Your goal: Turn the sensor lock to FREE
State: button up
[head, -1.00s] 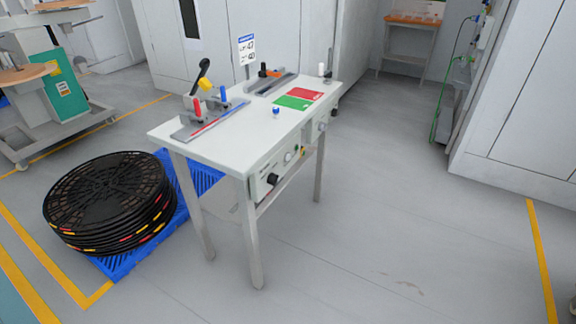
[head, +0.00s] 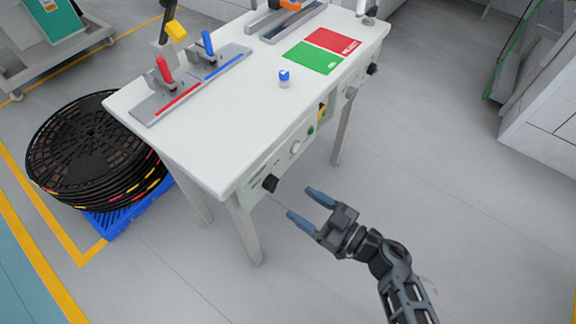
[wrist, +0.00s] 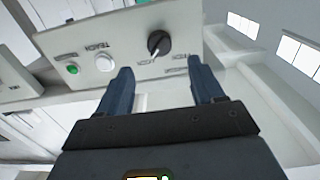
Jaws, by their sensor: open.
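The sensor lock looks to be the black rotary knob (head: 270,183) on the front panel (head: 300,150) of the white table, near its left corner. In the wrist view the knob (wrist: 159,42) shows upside down, with a white pointer slanting toward the lower left. The small labels around it are too blurred to read surely. My gripper (head: 301,203) is open and empty, in front of the panel and apart from the knob. In the wrist view the knob lies beyond my two blue fingertips (wrist: 160,70), roughly centred between them.
A white button (head: 295,147) and a green button (head: 310,130) sit along the same panel. The tabletop (head: 235,115) holds red and blue clamps, a small blue-topped piece (head: 284,78) and a red-and-green mat. Black reels (head: 85,145) are stacked at left. The floor at right is clear.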

aim_at(276, 187)
jog(key=x, duration=0.8)
jog(key=shift+b, duration=0.4)
jog(key=shift+c, duration=0.4)
jog(key=shift+d, duration=0.1)
jog(key=c, duration=1)
